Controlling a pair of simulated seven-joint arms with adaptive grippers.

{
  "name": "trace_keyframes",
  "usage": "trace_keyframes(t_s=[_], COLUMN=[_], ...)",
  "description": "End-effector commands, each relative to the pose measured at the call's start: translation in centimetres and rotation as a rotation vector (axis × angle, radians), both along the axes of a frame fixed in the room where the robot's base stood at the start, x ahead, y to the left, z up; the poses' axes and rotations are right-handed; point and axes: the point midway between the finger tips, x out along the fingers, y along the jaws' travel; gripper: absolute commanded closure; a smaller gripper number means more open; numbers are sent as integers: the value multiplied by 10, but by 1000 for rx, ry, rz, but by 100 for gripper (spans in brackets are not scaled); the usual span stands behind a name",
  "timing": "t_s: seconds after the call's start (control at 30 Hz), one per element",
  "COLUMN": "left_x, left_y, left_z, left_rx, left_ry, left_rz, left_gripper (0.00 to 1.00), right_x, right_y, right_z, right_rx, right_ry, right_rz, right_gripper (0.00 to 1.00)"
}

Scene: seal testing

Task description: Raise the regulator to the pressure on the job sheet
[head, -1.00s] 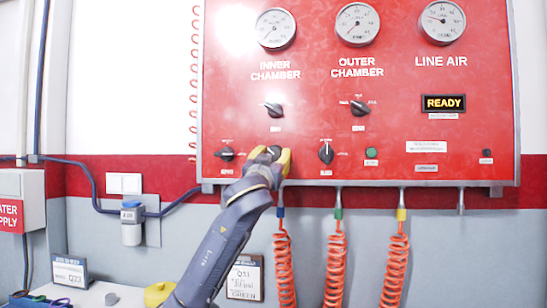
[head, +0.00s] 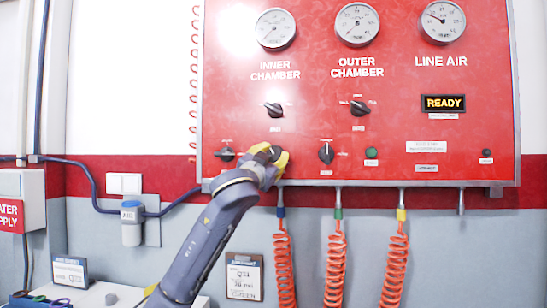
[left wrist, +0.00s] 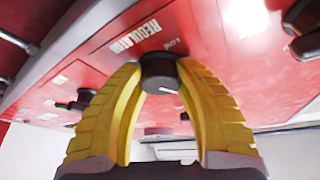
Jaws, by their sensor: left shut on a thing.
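My left gripper (head: 277,156) is at the lower edge of the red panel, below the inner chamber switch. In the left wrist view its yellow fingers (left wrist: 160,85) close on both sides of the dark regulator knob (left wrist: 159,72), beside the printed word REGULATOR. In the head view the fingers partly hide this knob. The inner chamber gauge (head: 275,29), outer chamber gauge (head: 357,24) and line air gauge (head: 442,21) sit along the panel's top. The job sheet (head: 244,276) hangs on the wall below; its small handwriting includes a psi line, hard to read surely. My right gripper is out of view.
Other black knobs sit close by: one at left (head: 225,154), one at right (head: 326,153) and the inner chamber switch (head: 274,110) above. A display (head: 443,103) reads READY. Orange coiled hoses (head: 334,265) hang below. A green button (head: 371,153) is right of the knobs.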

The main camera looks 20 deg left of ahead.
Motion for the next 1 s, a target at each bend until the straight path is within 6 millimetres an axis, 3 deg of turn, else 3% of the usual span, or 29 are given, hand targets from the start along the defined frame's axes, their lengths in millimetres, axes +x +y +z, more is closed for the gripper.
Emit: trace_keyframes(t_s=[0.4, 0.97, 1.0], left_x=[0, 0, 0], left_y=[3, 2, 2], left_z=[2, 2, 2], left_rx=[201, 234, 234], left_ry=[28, 33, 33], left_rz=[4, 3, 3], left_gripper=[95, 95, 64], right_x=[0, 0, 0], right_y=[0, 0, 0], right_z=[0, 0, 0], right_rx=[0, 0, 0], right_ry=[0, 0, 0], right_rz=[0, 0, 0], right_gripper=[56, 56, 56])
